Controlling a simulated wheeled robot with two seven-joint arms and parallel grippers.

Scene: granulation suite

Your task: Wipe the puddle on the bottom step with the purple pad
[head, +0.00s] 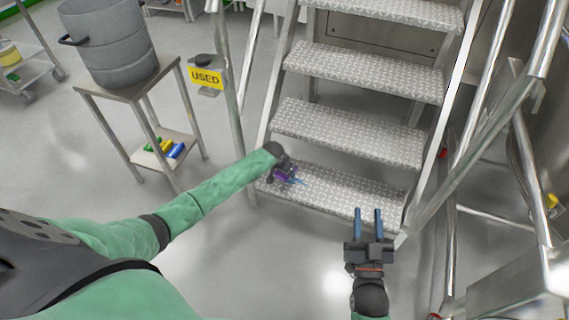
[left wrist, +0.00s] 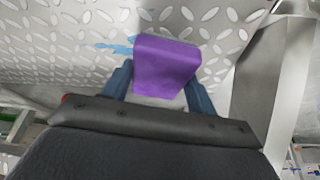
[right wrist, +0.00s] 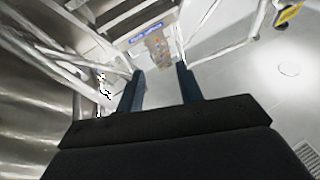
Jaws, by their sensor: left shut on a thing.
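The purple pad (left wrist: 166,66) is held between the blue fingers of my left gripper (left wrist: 158,90), over the patterned metal of the bottom step (head: 335,190). In the head view the pad (head: 280,174) shows small at the left end of that step, partly hidden by my left wrist. A blue puddle (left wrist: 118,48) lies on the step beside the pad's left edge in the left wrist view. A bit of the puddle (head: 297,181) also shows right of the pad in the head view. I cannot tell whether the pad touches the step. My right gripper (head: 369,215) is open and empty, in front of the step's right end.
Metal handrails (head: 475,150) flank the stairs on the right. A post with a yellow USED sign (head: 206,79) stands left of the stairs. A small table (head: 128,92) carries a grey pot (head: 108,42). The floor before the steps is clear.

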